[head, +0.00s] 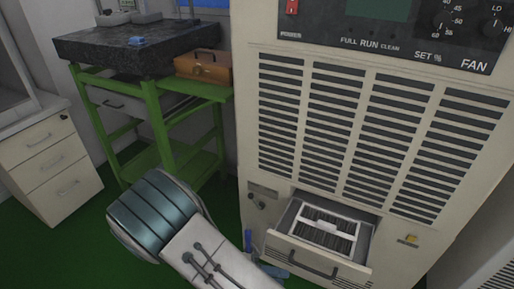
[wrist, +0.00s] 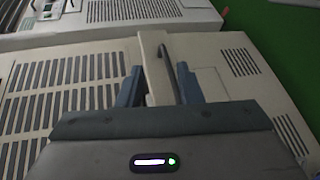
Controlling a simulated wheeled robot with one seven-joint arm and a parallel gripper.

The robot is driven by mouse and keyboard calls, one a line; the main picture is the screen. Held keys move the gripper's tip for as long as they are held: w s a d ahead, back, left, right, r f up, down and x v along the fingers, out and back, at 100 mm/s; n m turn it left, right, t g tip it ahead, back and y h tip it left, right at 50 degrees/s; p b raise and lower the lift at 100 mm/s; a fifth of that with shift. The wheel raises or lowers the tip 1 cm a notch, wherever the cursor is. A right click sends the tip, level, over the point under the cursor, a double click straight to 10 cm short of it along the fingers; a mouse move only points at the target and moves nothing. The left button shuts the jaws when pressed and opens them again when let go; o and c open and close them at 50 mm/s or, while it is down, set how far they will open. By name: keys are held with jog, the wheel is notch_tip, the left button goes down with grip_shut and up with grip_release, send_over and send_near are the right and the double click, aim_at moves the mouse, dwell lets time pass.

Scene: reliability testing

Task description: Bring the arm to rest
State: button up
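My arm reaches from the bottom of the head view toward the machine's lower drawer. My gripper (head: 262,256) is at the left of the drawer front, its blue fingers partly hidden behind my arm. In the wrist view my gripper (wrist: 160,88) has its two fingers spread apart, with the pale drawer front (wrist: 153,62) and its dark handle (wrist: 168,62) showing between them. Nothing is seen clamped. Whether a finger touches the drawer or handle I cannot tell. The drawer (head: 285,249) is pulled out and holds a white-framed filter (head: 323,230).
The beige machine (head: 250,125) fills the right side. At the left stand a green-framed table (head: 165,135) with a dark stone top, a brown case (head: 203,66) and a white drawer cabinet (head: 50,165). Green floor shows between the cabinet and the machine.

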jog(key=d+r+t+y+p, duration=0.1)
jog(key=d+r+y+p, duration=0.2)
jog(key=r, duration=0.7)
jog(key=s+d+r+t+y+p, duration=0.1)
jog(key=d+r+y+p, duration=0.3)
jog(key=r+y, duration=0.3)
jog(key=d+r+t+y+p, duration=0.1)
jog(key=d+r+y+p, duration=0.2)
jog(key=r, duration=1.2)
jog(key=shift+s+d+r+m+y, duration=0.2)
jog(key=shift+r+m+y, duration=0.1)
jog(key=shift+y, duration=0.8)
